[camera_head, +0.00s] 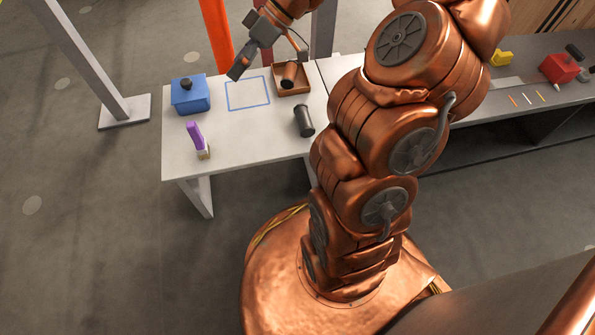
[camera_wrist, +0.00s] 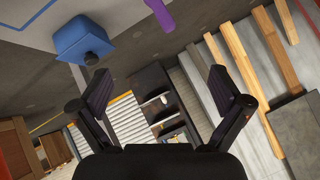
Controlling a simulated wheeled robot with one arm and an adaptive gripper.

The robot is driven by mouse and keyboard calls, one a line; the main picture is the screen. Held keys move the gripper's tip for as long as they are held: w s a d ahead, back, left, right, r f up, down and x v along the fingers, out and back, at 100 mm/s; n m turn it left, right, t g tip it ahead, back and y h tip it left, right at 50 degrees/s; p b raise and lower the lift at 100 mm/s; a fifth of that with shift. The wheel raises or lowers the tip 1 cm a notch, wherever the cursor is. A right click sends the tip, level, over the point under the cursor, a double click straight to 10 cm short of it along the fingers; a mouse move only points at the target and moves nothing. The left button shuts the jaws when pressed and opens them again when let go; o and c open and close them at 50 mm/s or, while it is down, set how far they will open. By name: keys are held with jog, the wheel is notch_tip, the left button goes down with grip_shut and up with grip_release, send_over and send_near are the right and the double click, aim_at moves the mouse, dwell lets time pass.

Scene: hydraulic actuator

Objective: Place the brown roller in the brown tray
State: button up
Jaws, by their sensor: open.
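The brown tray (camera_head: 303,91) stands at the back of the white table in the head view. The brown roller (camera_head: 289,75) is inside it, tilted, with its dark end toward the front left. The tray and the roller do not show in the wrist view.
A blue outlined square (camera_head: 248,107) is empty. The blue box also shows in the wrist view (camera_wrist: 78,38). A red object (camera_head: 559,68) is far right.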

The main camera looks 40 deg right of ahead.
jog(key=s+a+m+g+h, duration=0.4)
jog(key=s+a, duration=0.5)
jog(key=s, duration=0.5)
jog(key=s+d+f+m+h, duration=0.1)
jog(key=s+d+m+h, duration=0.1)
jog(key=s, duration=0.5)
jog(key=s+d+f+m+h, duration=0.2)
jog(key=s+m+h, duration=0.1)
jog(key=s, duration=0.4)
jog(key=shift+d+h, duration=0.3)
jog(key=shift+d, duration=0.1)
jog(key=shift+w+r, duration=0.1)
jog(key=s+p+v, duration=0.3)
jog(key=p+v, duration=1.1)
jog(key=s+r+p+v, duration=0.1)
jog(key=s+p+v, duration=0.2)
jog(key=p+v, duration=1)
jog(key=s+r+p+v, duration=0.1)
jog(key=s+p+v, duration=0.2)
jog(key=p+v, duration=1.1)
jog(key=shift+s+r+t+p, duration=0.3)
jog(key=shift+s+r+t, duration=0.15)
jog(key=shift+r, duration=0.45)
